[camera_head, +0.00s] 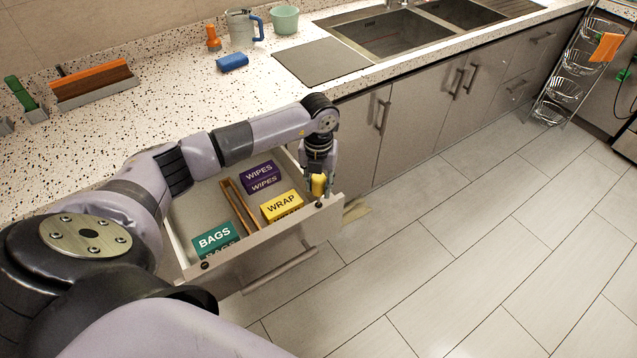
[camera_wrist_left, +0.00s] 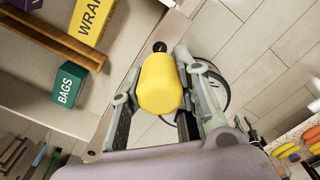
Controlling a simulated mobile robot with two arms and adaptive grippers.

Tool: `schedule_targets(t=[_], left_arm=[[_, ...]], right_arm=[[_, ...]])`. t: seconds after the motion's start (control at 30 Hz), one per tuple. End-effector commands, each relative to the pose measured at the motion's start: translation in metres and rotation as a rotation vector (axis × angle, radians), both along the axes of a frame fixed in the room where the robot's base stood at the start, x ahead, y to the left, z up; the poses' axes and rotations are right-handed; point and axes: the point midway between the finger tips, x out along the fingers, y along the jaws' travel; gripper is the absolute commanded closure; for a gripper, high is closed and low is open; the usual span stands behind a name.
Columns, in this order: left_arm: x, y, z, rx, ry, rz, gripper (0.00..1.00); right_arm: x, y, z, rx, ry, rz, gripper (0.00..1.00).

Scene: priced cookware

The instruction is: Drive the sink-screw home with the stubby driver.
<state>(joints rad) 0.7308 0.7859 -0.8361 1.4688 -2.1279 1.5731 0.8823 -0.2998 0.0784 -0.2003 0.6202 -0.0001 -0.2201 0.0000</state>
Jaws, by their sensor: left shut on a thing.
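My left gripper (camera_head: 317,190) is shut on the yellow stubby driver (camera_head: 319,183), over the far right corner of the open drawer (camera_head: 285,229). In the left wrist view the driver's rounded yellow handle (camera_wrist_left: 160,85) sits between the two fingers (camera_wrist_left: 158,97). A dark round screw head (camera_head: 318,204) shows at the drawer's front rim just below the driver; it also shows beyond the handle in the left wrist view (camera_wrist_left: 159,46). The handle hides the driver's tip, so I cannot tell whether it touches the screw. A similar dark screw head (camera_head: 205,265) is at the near corner.
The drawer holds a purple wipes box (camera_head: 261,173), a yellow wrap box (camera_head: 281,206), a green bags box (camera_head: 214,239) and a wooden divider (camera_head: 239,207). The speckled counter (camera_head: 160,110) lies behind.

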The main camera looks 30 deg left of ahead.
Motion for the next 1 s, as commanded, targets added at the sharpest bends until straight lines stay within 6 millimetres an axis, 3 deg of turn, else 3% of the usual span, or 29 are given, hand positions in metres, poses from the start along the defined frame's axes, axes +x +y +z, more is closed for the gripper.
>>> schedule_targets(t=[1.0], left_arm=[[0.0, 0.0, -0.01, 0.0, -0.001, 0.0, 1.0]], right_arm=[[0.0, -0.002, -0.009, -0.002, 0.001, 0.0, 0.59]])
